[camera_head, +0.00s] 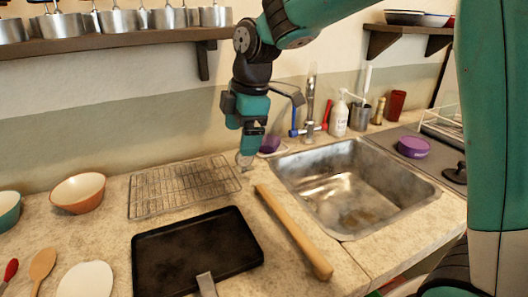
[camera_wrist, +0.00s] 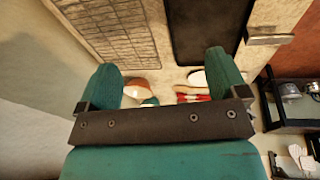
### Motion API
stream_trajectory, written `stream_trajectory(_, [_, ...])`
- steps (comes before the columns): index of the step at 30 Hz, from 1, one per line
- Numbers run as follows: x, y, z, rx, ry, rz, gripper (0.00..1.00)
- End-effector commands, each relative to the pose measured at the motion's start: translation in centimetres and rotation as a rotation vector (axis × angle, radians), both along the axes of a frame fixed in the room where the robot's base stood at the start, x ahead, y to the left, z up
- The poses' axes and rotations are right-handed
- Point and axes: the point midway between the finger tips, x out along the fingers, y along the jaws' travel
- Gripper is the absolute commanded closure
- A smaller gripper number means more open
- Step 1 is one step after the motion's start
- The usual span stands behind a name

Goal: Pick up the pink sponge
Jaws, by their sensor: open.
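A small purple-pink block (camera_head: 270,145), which looks like the sponge, lies on the counter at the back left corner of the sink. It is partly hidden, and its exact shape is hard to tell. My gripper (camera_head: 247,160) points down just left of and in front of it, near the right edge of the wire rack. In the wrist view my gripper (camera_wrist: 160,66) shows two green fingers spread apart with nothing between them. The sponge cannot be made out in the wrist view.
The wire rack (camera_head: 185,188), black tray (camera_head: 197,250) and wooden rolling pin (camera_head: 295,233) lie left of the metal sink (camera_head: 350,185). The faucet (camera_head: 309,105) and soap bottle (camera_head: 339,116) stand behind the sink. A purple round container (camera_head: 413,147) sits at right.

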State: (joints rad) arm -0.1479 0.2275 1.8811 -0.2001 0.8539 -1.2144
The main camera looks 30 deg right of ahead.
Motion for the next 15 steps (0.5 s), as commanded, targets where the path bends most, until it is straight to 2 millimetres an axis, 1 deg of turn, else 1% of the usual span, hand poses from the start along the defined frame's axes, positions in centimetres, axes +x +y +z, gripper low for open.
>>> stream_trajectory(1, [3.4, -1.2, -2.0, -0.046, -0.023, 0.104, 0.08])
stream_trajectory(3, [7.4, -3.0, -3.7, -0.112, -0.056, 0.266, 0.08])
stream_trajectory(6, [12.0, -5.5, -6.0, -0.196, -0.083, 0.469, 0.08])
stream_trajectory(8, [14.5, -7.0, -7.1, -0.247, -0.094, 0.574, 0.08])
stream_trajectory(9, [16.1, -8.1, -7.6, -0.284, -0.098, 0.631, 0.08])
stream_trajectory(12, [19.5, -10.5, -7.7, -0.388, -0.102, 0.714, 0.08])
stream_trajectory(15, [21.7, -12.3, -7.8, -0.478, -0.093, 0.746, 0.08])
